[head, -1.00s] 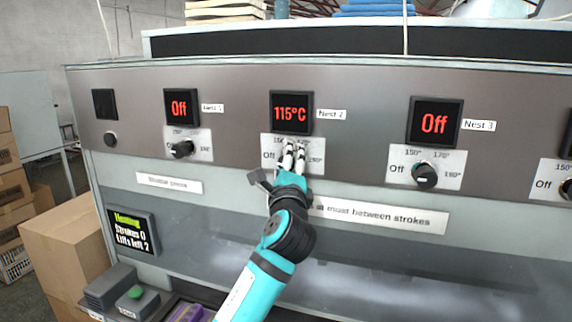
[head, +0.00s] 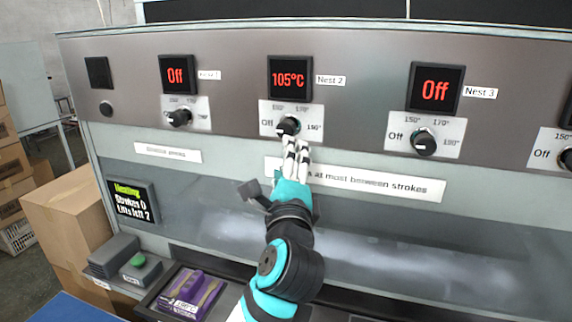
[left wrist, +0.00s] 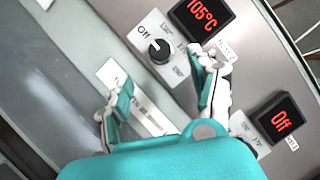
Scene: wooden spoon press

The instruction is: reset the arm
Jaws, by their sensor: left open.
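My left gripper (head: 296,150) is in front of the press panel, just below the Nest 2 knob (head: 288,126). In the left wrist view its two fingers (left wrist: 160,70) are spread apart with nothing between them. The Nest 2 knob (left wrist: 158,50) shows there beyond the fingertips, apart from them, and its white mark seems to face "Off". The Nest 2 display (head: 290,79) reads 105°C in red. My right gripper is not in view.
The Nest 1 display (head: 178,75) and Nest 3 display (head: 436,89) read Off. A status screen (head: 133,202) shows Heating, Strokes 0, Lifts left 2. A green button (head: 139,261) and a purple block (head: 190,292) are at lower left. Cardboard boxes (head: 80,225) stand left.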

